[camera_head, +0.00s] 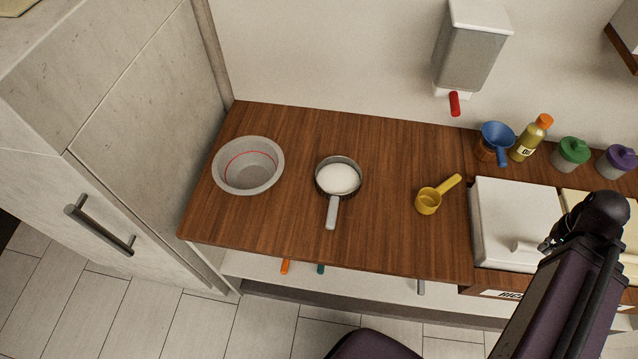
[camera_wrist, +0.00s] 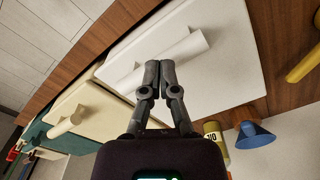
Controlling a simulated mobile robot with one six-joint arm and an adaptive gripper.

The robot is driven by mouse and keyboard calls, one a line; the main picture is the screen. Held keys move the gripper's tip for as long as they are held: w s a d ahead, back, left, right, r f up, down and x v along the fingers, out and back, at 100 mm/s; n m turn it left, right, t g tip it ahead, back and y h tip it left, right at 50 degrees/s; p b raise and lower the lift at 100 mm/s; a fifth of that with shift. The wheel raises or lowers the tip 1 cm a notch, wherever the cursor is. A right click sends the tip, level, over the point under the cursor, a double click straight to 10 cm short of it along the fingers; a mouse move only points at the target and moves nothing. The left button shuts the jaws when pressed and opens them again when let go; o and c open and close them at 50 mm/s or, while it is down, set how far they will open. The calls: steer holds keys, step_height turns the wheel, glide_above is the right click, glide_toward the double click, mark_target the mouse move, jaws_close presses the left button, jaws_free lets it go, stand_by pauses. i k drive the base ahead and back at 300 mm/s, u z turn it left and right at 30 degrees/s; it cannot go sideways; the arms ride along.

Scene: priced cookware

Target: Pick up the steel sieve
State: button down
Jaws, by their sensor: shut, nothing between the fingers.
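The steel sieve (camera_head: 350,190) sits on the wooden counter, a round metal pan-like piece with a pale handle (camera_head: 331,212) toward the counter's front edge. White material fills its middle. It does not show in the wrist view. My gripper (camera_wrist: 158,68) is shut and empty, with its fingertips together over a white bin lid (camera_wrist: 215,75) near the lid's bar handle (camera_wrist: 175,58). I cannot tell if they touch. In the head view my arm is at the right, well away from the sieve, and largely hides the gripper.
A grey bowl with a red line (camera_head: 224,186) stands left of the sieve, a yellow scoop (camera_head: 428,203) right of it. A blue funnel (camera_head: 497,133), a bottle (camera_head: 527,142) and lidded jars stand behind the bins. A dispenser (camera_head: 470,50) hangs on the wall. Counter around the sieve is clear.

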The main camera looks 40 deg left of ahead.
mark_target(338, 178)
steer(key=u, duration=1.15)
steer(key=k, duration=0.95)
steer(key=u, duration=0.4)
steer(key=i, duration=0.9)
